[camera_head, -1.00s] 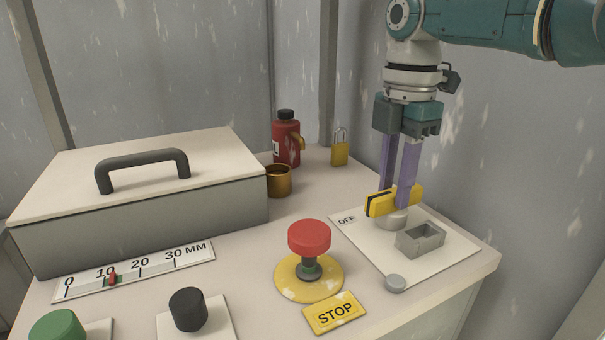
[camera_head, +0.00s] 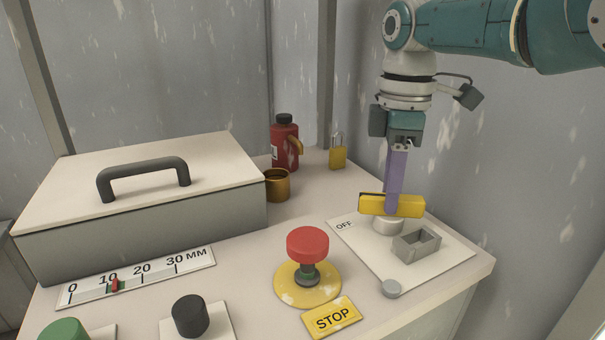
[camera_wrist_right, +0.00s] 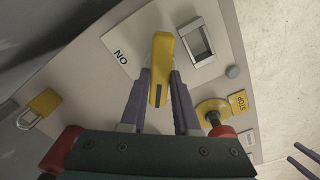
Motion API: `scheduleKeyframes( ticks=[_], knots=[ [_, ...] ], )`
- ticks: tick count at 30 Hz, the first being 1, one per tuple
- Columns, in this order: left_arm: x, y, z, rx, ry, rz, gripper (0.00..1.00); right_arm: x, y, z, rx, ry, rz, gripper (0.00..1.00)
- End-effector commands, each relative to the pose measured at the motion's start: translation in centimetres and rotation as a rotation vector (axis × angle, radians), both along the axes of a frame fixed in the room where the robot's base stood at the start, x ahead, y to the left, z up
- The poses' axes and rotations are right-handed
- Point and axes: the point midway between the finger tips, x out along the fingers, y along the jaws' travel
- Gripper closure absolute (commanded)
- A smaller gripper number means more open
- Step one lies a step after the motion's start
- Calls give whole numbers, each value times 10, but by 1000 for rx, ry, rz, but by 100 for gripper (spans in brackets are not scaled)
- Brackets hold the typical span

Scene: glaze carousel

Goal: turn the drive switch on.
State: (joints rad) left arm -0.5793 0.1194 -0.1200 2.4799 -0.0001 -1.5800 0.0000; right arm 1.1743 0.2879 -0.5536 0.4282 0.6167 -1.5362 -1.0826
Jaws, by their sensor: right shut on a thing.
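The drive switch is a yellow bar handle (camera_head: 405,206) on a round grey base (camera_head: 387,226), on a pale plate (camera_head: 442,262). An OFF label (camera_head: 345,226) is at the plate's left. The wrist view shows an ON label (camera_wrist_right: 121,57) beside the handle (camera_wrist_right: 162,65); the head view does not show it. The handle's dark-marked end (camera_head: 362,203) points left in the head view. My right gripper (camera_head: 394,208) comes from above and is shut on the handle. My left gripper (camera_wrist_right: 303,160) shows only as two separated fingertips at the wrist view's lower right.
A red stop button (camera_head: 308,243) stands to the left. A yellow padlock (camera_head: 338,156), red bottle (camera_head: 285,146) and brass cup (camera_head: 277,187) are behind. A lidded box (camera_head: 140,232) fills the left.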

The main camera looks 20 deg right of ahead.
Motion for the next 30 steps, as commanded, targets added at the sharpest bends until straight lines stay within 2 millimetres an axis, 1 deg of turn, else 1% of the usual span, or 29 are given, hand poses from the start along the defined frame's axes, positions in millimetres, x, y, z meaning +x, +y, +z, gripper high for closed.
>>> scheduleKeyframes(
  ticks=[21, 30],
  knots=[
    [0, -1, 0, -2, 0, 1, 11, 2, -1, 2, 3, 1, -667, 100],
    [0, 1, 0, 5, 0, -4, 11, 2, -2, 2, 3, 1, -865, 100]
  ],
)
